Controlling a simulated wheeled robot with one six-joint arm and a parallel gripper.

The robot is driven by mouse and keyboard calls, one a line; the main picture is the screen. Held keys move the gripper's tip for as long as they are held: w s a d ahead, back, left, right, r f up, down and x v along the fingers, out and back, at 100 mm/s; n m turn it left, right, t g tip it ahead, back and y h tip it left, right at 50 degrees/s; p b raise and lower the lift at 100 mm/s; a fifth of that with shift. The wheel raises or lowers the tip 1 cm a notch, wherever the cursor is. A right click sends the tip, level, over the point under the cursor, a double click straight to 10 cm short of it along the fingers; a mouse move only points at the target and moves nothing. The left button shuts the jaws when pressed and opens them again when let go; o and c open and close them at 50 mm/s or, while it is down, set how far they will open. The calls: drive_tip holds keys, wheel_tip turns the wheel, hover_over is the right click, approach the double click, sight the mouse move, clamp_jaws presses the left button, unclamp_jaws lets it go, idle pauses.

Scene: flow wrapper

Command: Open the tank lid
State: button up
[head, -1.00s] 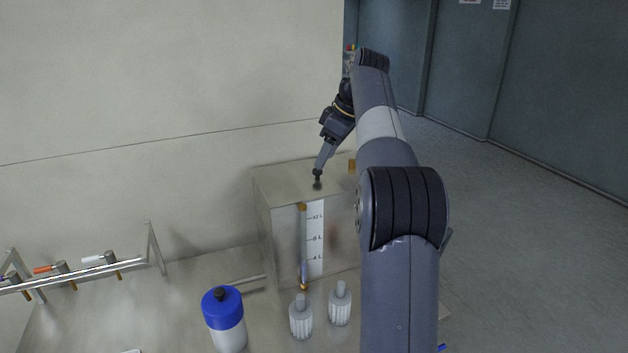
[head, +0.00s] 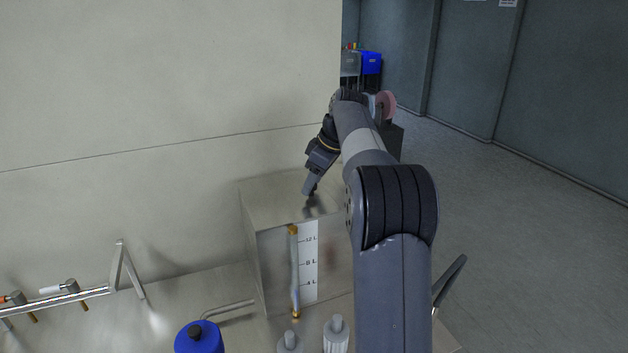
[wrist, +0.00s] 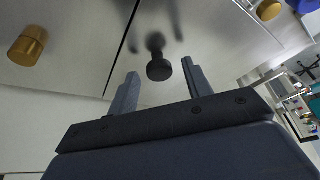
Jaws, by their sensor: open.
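The tank (head: 262,251) is a metal box against the wall with a scale and a sight tube (head: 294,270) on its front. Its lid (head: 262,203) lies flat on top, and in the wrist view the lid panel (wrist: 205,45) is bordered by a thin dark seam. A dark round knob (wrist: 159,69) stands on the lid. My gripper (wrist: 160,84) is open, with one finger on each side of the knob and gaps between. In the head view my gripper (head: 307,190) is low over the lid, and the knob is mostly hidden there.
A brass fitting (wrist: 28,46) sits on the tank top, with another (wrist: 268,10) at upper right. A valve rail (head: 65,303) is at left. Open floor lies at right.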

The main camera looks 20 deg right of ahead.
clamp_jaws()
idle(0.5)
